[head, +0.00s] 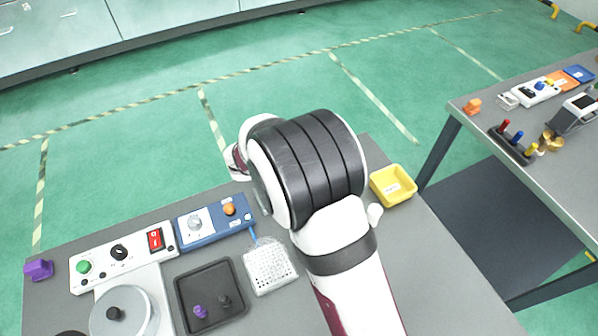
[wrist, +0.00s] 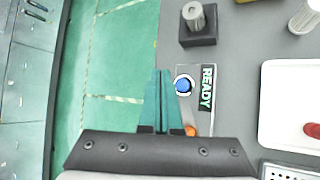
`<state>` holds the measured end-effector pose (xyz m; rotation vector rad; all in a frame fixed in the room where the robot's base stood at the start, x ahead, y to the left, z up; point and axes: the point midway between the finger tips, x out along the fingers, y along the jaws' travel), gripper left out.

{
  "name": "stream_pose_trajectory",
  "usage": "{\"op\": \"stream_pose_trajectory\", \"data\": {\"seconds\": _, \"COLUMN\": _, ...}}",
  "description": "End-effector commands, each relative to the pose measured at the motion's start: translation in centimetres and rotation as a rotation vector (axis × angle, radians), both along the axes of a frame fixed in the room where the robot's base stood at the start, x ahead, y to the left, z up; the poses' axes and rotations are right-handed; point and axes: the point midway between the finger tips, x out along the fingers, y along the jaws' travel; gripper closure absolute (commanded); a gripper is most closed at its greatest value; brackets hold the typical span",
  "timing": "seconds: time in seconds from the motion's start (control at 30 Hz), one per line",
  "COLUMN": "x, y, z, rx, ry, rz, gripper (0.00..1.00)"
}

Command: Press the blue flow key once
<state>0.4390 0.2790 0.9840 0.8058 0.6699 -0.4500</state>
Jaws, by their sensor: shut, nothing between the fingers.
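The blue flow key (wrist: 184,86) is a round blue button in a pale ring, on a light panel with a dark READY sign (wrist: 207,87) beside it. My gripper (wrist: 162,72) is shut and empty. Its teal fingers point up the wrist view, with the tips just left of the blue key and over the table's edge in the picture. I cannot tell their height above the panel. In the head view my arm hides the key, its panel and my fingers.
A dark block with a metal cylinder (wrist: 197,20) stands beyond the panel. A white tray (wrist: 265,110) with a red part lies to the right. An orange knob (wrist: 190,130) shows by the fingers. The head view shows a yellow bin (head: 393,185) and a white rack (head: 268,266).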

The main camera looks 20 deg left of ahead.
Motion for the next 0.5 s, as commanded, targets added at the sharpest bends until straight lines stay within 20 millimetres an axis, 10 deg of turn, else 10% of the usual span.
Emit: {"op": "stream_pose_trajectory", "data": {"seconds": 0.5, "x": 0.0, "y": 0.0, "z": -4.6, "rx": 0.001, "ry": 0.0, "rz": 0.001, "gripper": 1.0}}
